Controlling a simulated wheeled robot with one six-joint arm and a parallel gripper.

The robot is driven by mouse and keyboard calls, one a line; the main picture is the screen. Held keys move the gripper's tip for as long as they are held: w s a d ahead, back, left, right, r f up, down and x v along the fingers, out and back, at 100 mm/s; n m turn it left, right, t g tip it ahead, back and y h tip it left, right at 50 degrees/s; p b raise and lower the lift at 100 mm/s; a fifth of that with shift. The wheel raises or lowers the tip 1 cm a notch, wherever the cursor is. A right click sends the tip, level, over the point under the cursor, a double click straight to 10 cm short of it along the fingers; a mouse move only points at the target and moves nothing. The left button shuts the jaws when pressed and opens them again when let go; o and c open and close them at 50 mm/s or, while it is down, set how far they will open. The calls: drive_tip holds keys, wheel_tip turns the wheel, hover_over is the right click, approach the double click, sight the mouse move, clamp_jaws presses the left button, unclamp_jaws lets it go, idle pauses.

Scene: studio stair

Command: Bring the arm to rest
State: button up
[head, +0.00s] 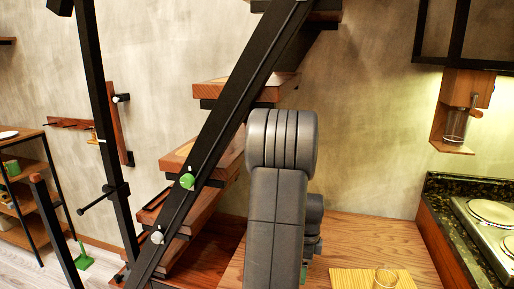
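My grey arm rises in the lower middle of the head view, with a thick rounded joint at its top. A smaller grey joint shows behind it at its right side. My gripper is not visible in this view, so its state and whatever it may hold cannot be seen.
A black stair rail (221,141) slants close to my arm, with wooden steps (188,150) behind. A dark counter with a stove (482,222) stands right. A shelf (25,180) stands left.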

wheel_tip(320, 180, down, 2)
drive_tip(key=shift+f, duration=0.1)
drive_tip(key=shift+w+r, duration=0.15)
drive_tip(key=shift+r, duration=0.15)
drive_tip(key=r, duration=0.4)
drive_tip(key=shift+s+a+r, duration=0.1)
drive_tip(key=shift+s, duration=0.15)
